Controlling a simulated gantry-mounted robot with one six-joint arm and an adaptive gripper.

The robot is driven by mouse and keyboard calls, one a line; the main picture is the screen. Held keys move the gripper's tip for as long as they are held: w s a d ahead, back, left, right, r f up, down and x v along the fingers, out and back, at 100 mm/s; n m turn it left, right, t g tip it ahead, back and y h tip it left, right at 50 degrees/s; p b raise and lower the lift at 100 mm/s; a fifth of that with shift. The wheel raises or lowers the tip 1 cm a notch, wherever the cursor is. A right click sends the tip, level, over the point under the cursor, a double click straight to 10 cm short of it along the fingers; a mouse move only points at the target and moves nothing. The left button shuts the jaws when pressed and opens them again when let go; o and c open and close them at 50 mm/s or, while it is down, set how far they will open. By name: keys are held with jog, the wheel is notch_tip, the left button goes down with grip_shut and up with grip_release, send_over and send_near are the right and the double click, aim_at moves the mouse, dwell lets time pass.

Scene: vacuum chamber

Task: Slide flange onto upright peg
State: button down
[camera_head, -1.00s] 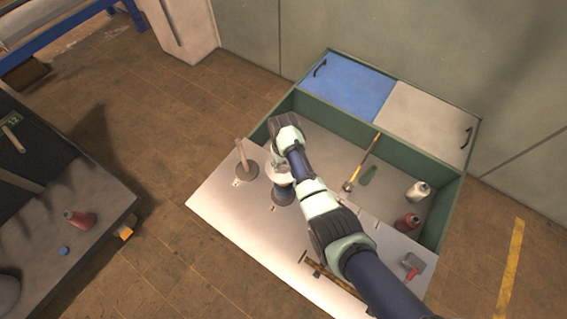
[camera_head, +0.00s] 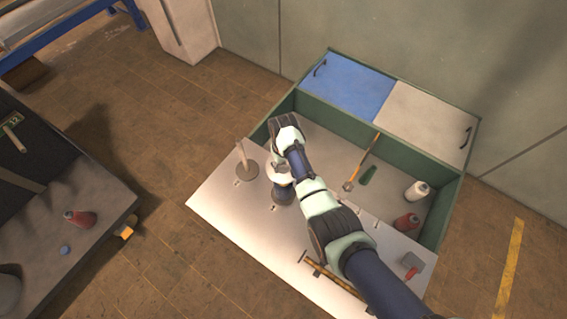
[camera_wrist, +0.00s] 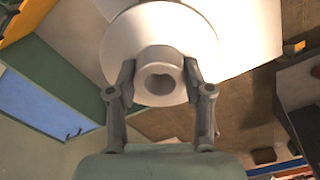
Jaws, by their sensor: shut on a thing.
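My gripper (camera_wrist: 158,80) is shut on the flange, with one finger on each side of its grey hub. The flange (camera_wrist: 113,50) is a wide pale disc with a short hub and an open bore facing the wrist camera. In the head view the flange (camera_head: 276,177) is a pale disc under my wrist, partly hidden by the arm. The upright peg (camera_head: 241,155) is a thin post on a round dark base, just left of the flange. The flange appears apart from the peg and beside it. The wrist view does not clearly show the peg.
A dark blue round thing (camera_head: 283,195) shows just below the flange, partly hidden. The bench top (camera_head: 226,205) is clear at the front left. A hammer (camera_head: 362,160), a white bottle (camera_head: 418,191) and a red bottle (camera_head: 407,222) lie to the right inside the green-walled chamber (camera_head: 345,122).

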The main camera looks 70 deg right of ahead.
jog(key=shift+f+b, duration=1.9)
jog(key=shift+f, duration=0.55)
jog(key=shift+f+b, duration=1.7)
jog(key=shift+f, duration=0.4)
jog(key=shift+c, duration=1.9)
grip_release()
notch_tip(320, 180, up, 12)
